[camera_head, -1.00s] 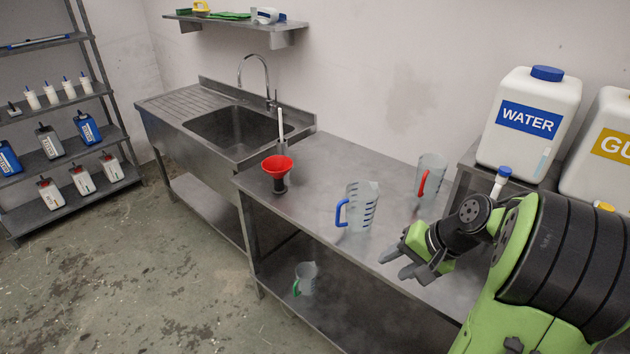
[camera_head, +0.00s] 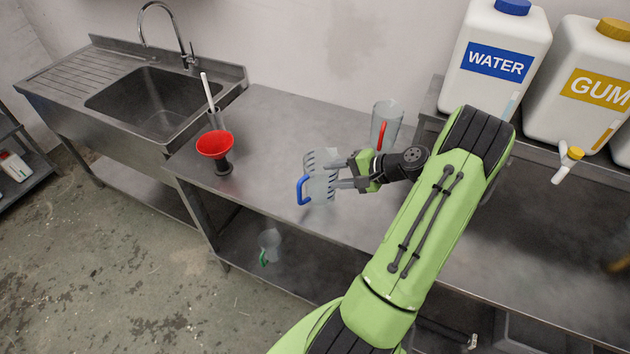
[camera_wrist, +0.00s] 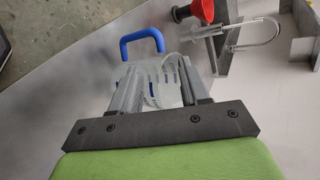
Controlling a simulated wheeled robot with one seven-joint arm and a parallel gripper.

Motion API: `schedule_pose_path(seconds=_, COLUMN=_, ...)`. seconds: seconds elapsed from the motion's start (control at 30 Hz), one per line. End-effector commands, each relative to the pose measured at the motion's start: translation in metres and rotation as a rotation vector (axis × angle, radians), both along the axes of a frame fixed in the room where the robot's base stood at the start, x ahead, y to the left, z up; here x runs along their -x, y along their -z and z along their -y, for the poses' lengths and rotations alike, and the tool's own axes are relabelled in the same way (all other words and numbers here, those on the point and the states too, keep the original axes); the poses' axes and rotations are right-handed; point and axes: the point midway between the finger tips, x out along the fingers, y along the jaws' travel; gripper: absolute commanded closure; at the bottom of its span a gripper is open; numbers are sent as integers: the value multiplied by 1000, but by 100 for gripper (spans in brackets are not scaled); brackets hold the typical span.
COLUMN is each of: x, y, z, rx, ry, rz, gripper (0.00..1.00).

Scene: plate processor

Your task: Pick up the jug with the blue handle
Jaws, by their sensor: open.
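The clear jug with the blue handle (camera_head: 320,180) stands upright on the steel table, its handle pointing left and toward the front. My gripper (camera_head: 339,174) is open and has come to the jug from the right, with its fingers level with the jug's body. In the wrist view the jug (camera_wrist: 165,82) shows between the two fingers (camera_wrist: 163,90), and its blue handle (camera_wrist: 142,43) lies beyond the fingertips. I cannot tell whether the fingers touch the jug's sides.
A jug with a red handle (camera_head: 386,122) stands behind my gripper. A red funnel (camera_head: 214,146) stands at the table's left end. A green-handled jug (camera_head: 269,244) is on the lower shelf. WATER (camera_head: 496,75) and GUM (camera_head: 590,95) containers are at the right.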

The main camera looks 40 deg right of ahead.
Motion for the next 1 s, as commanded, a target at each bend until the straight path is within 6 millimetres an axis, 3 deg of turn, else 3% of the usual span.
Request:
schedule_pose_path(seconds=0.47, x=-63, y=41, z=-24, rx=0, ry=-5, rz=0, gripper=55)
schedule_pose_path(seconds=0.73, x=-67, y=44, z=-25, rx=2, ry=0, rz=-1, gripper=55)
schedule_pose_path(seconds=1.0, x=-67, y=44, z=-25, rx=2, ry=0, rz=-2, gripper=96)
